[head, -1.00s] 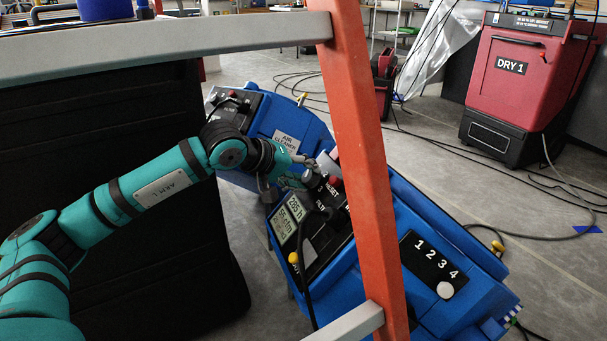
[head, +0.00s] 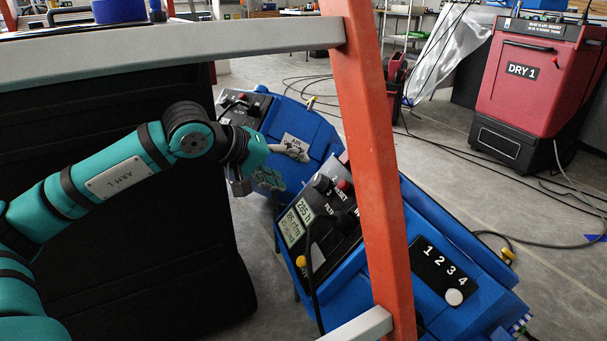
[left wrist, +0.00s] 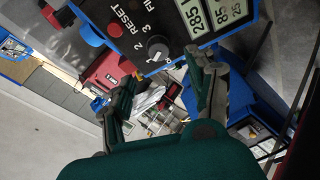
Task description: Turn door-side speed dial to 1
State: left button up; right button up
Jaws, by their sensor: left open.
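The black dial (head: 322,183) sits at the upper end of the front blue machine's panel (head: 318,222), beside a red RESET button (head: 343,184). In the left wrist view the dial (left wrist: 158,48) has printed 2 and 3 beside it. A white mark shows on its lower side, away from those numbers. The number it points at cannot be read. My left gripper (head: 272,170) is open and empty, a little left of the dial and apart from it. In the left wrist view its spread fingers (left wrist: 162,72) stand below the dial. My right gripper is not in view.
An orange post (head: 370,150) and grey rail (head: 170,55) cross in front of the machines. Another blue machine (head: 300,125) stands behind. A plate numbered 1 to 4 (head: 440,265) with a white knob is on the front machine. A red DRY 1 unit (head: 530,75) stands at right.

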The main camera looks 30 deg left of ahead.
pick_arm(q)
jog(key=shift+v, duration=1.85)
